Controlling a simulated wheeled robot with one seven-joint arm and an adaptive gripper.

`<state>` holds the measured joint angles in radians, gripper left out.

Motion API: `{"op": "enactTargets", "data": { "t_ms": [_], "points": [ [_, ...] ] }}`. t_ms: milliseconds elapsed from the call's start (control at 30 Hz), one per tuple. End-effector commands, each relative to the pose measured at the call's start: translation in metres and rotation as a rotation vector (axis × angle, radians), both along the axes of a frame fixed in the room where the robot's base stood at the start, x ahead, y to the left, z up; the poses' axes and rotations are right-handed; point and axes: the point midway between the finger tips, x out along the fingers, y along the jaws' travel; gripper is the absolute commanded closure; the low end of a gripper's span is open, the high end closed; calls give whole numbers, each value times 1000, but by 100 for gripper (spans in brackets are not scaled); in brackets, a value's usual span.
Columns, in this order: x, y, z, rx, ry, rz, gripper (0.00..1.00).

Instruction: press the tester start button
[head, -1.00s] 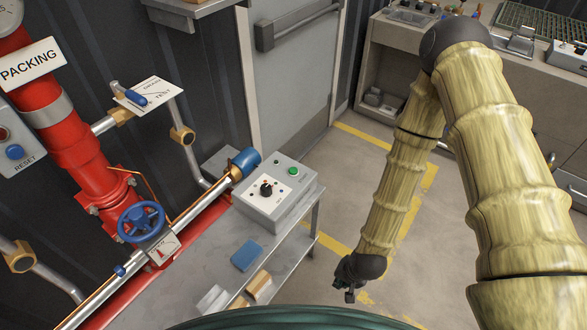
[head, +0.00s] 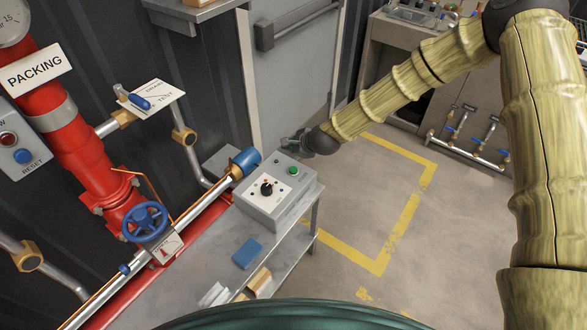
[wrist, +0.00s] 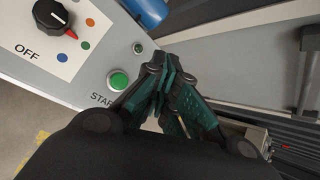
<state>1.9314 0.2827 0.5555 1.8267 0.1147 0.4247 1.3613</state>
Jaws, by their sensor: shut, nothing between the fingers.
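The tester is a grey box (head: 277,203) on a metal side table in the head view. Its green start button (head: 293,170) is on the top face near the far right corner. The button also shows in the wrist view (wrist: 119,80), with part of a START label below it. A black knob with a red pointer (wrist: 56,18) is on the same panel, beside the word OFF. My gripper (head: 290,140) is just beyond the box's far edge. In the wrist view my gripper (wrist: 164,68) is shut and empty, with its fingertips right of the button and apart from it.
A blue-capped pipe end (head: 245,161) lies close to the left of the box. A blue sponge-like block (head: 247,254) lies on the metal table (head: 213,258). A grey door (head: 296,85) stands behind. The floor (head: 370,215) to the right is open.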

Motion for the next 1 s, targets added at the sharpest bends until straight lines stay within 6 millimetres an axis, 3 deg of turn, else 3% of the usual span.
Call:
{"op": "enactTargets", "data": {
  "t_ms": [567,1000],
  "points": [
    [5,2,2,17,1,-14,100],
    [5,2,-36,15,1,-14,100]
  ]
}}
